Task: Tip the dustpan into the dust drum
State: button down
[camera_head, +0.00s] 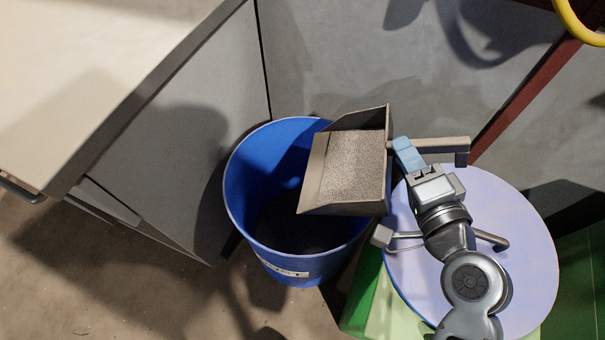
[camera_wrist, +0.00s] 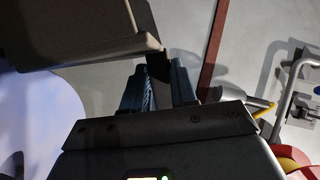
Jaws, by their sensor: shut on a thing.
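The dustpan (camera_head: 312,185) is a grey-brown scoop with speckled grey dust (camera_head: 355,165) lying in it. It is over the right part of the blue dust drum (camera_head: 243,185), its open lip towards the drum's middle. The drum stands upright on the floor, with a pale label on its front. My gripper (camera_head: 405,155) is shut on the dustpan's handle, just right of the pan. In the wrist view the blue fingers (camera_wrist: 160,88) close around the dark handle, and part of the pan (camera_wrist: 80,40) shows at the upper left. The drum's bottom is in shadow.
A pale round lid or tabletop (camera_head: 525,245) lies under my arm, right of the drum, above something green (camera_head: 375,300). A workbench (camera_head: 90,60) with a grey side panel is at the left. A wall is behind the drum. Floor is clear at lower left.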

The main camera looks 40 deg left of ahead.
aim_at(388, 149)
jog(key=shift+s+a+r+n+p, duration=0.25)
jog(key=shift+a+n+p, duration=0.2)
jog(key=shift+p, duration=0.6)
jog(key=shift+a+r+h+p, duration=0.1)
jog(key=shift+a+h+p, duration=0.2)
jog(key=shift+p, duration=0.1)
jog(key=shift+s+a+n+p, duration=0.25)
jog(key=shift+n+p, duration=0.1)
jog(key=shift+p, duration=0.15)
jog(key=shift+a+r+p, duration=0.1)
jog(key=shift+r+p, duration=0.1)
jog(key=shift+p, duration=0.2)
jog(key=shift+s+a+r+h+p, duration=0.1)
jog(key=shift+a+h+p, duration=0.2)
jog(key=shift+p, duration=0.3)
jog(key=shift+s+a+r+n+p, duration=0.1)
jog(key=shift+a+r+n+p, duration=0.1)
jog(key=shift+n+p, duration=0.3)
jog(key=shift+s+a+r+h+p, duration=0.15)
jog(key=shift+a+h+p, duration=0.2)
jog(key=shift+p, duration=0.65)
jog(key=shift+a, duration=0.15)
